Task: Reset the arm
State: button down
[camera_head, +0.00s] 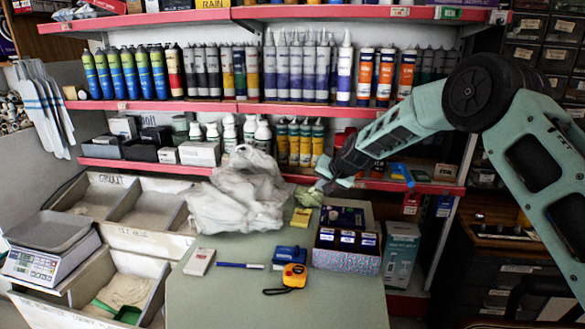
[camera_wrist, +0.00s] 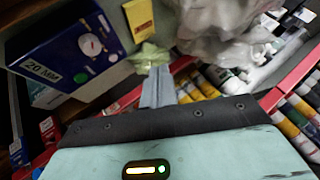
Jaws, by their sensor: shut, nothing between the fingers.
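My arm reaches in from the right in the head view. My gripper (camera_head: 322,184) is shut and empty, above the back of the green counter (camera_head: 270,303). In the wrist view my gripper (camera_wrist: 157,72) shows its grey fingers together. A crumpled pale green item (camera_wrist: 149,56) lies just beyond the fingertips; I cannot tell whether they touch. The same green item shows in the head view (camera_head: 308,197), beside the white plastic bag (camera_head: 237,195).
A patterned box (camera_head: 346,262) stands right of the gripper. A yellow tape measure (camera_head: 294,276), blue item (camera_head: 289,256), blue pen (camera_head: 240,265) and white box (camera_head: 199,262) lie in front. A scale (camera_head: 45,249) is at left. Shelves of bottles stand close behind. The counter's front is clear.

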jog(key=s+a+r+n+g, duration=0.2)
jog(key=s+a+r, duration=0.15)
jog(key=s, duration=0.55)
jog(key=s+a+r+n+g, duration=0.1)
jog(key=s+a+r+n, duration=0.2)
jog(key=s, duration=0.6)
jog(key=s+a+r+n+g, duration=0.1)
jog(key=s+a+r+g, duration=0.15)
jog(key=s+a, duration=0.45)
jog(key=s+d+n+h, duration=0.1)
jog(key=s+d, duration=0.3)
jog(key=s, duration=0.6)
jog(key=s+d+n+g+h, duration=0.1)
jog(key=s+d+n, duration=0.1)
jog(key=s, duration=0.8)
jog(key=s+d+n+g+h, duration=0.1)
jog(key=s+d, duration=0.4)
jog(key=s, duration=0.5)
jog(key=shift+s+d+n+p, duration=0.3)
jog(key=shift+s+n+p, duration=0.15)
jog(key=shift+n, duration=0.15)
jog(key=c, duration=2.1)
grip_release()
jog(key=shift+w, duration=0.1)
jog(key=shift+c, duration=0.2)
